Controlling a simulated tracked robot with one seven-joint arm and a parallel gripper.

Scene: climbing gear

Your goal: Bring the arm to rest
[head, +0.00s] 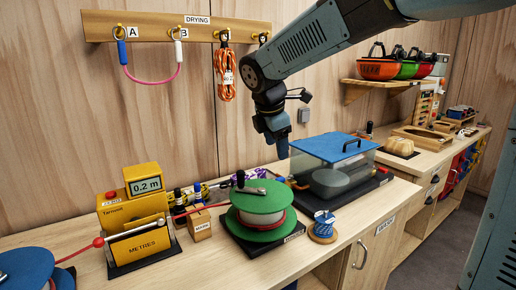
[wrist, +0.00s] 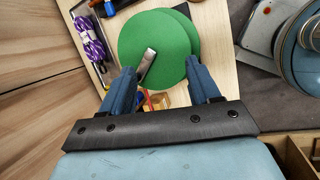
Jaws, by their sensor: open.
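My arm reaches in from the upper right in the head view. My gripper (head: 277,148) hangs pointing down above the bench, between the green spool and the clear box. In the wrist view my gripper (wrist: 166,84) has its two blue fingers apart, with nothing held between them. The green spool (head: 258,208), with a metal crank on top, stands on a dark base at the bench's front. Its green disc (wrist: 155,45) shows beyond the fingertips in the wrist view, and the gripper appears to be above it, not touching.
A yellow metre counter (head: 135,215) stands left of the spool. A rail (head: 175,27) with a pink sling and orange rope hangs on the wall behind.

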